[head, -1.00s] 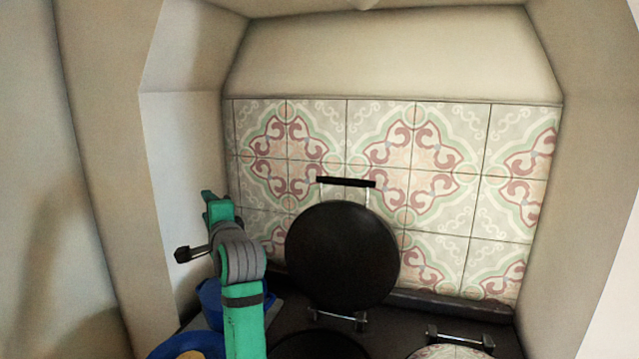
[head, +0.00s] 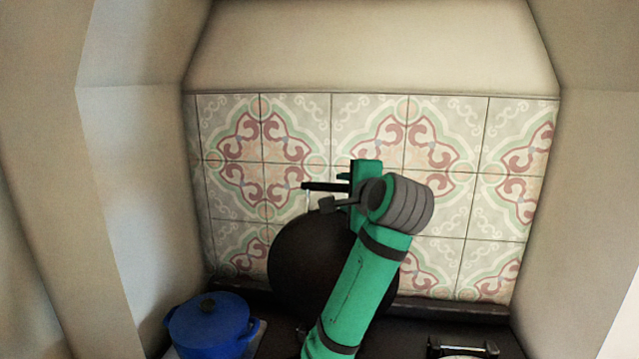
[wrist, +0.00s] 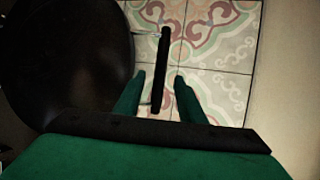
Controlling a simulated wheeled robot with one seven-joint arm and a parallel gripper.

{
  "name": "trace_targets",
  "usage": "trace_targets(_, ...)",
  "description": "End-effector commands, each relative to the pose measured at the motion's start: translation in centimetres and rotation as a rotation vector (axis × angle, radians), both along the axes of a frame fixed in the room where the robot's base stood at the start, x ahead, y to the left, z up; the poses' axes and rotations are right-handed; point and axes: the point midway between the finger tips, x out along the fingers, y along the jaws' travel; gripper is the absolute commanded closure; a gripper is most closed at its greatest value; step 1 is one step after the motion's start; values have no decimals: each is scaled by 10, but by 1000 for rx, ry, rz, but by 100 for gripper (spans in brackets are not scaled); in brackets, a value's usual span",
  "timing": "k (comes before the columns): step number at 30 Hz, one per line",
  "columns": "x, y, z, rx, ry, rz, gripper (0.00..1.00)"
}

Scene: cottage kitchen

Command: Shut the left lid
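The left lid (head: 305,262) is a round black disc standing upright, open, against the tiled wall. Its black bar handle (head: 322,187) is at the top. My gripper (head: 362,185) is at the right part of the handle, and my arm covers the lid's right side. In the wrist view, the lid (wrist: 70,65) fills the left side. The handle (wrist: 160,70) runs between the two green fingers of my gripper (wrist: 160,78). The fingers are apart, with visible gaps to the bar on both sides. The lid's hinge is hidden by my arm.
A blue pot (head: 210,328) stands at the lower left, beside the stove. A hinge bracket (head: 462,347) of the right cover shows at the lower right. The tiled wall (head: 455,140) is close behind the lid, and side walls enclose the alcove.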

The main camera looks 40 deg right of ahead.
Motion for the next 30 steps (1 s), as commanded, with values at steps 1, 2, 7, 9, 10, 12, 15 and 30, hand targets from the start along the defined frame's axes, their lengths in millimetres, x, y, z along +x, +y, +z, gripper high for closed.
trace_targets(1, -3, -2, 0, 3, 2, -3, 64)
trace_targets(2, -3, -3, -1, 5, 2, -4, 64)
trace_targets(7, 8, -9, -5, 7, 7, -3, 64)
trace_targets(9, 17, -13, -9, 8, 8, -3, 64)
trace_targets(10, 22, -15, -10, 7, 7, -3, 64)
trace_targets(12, 32, -22, -13, 7, 7, -3, 64)
trace_targets(15, 47, -31, -18, 8, 6, -4, 64)
trace_targets(30, 85, -53, -30, 6, 3, -9, 64)
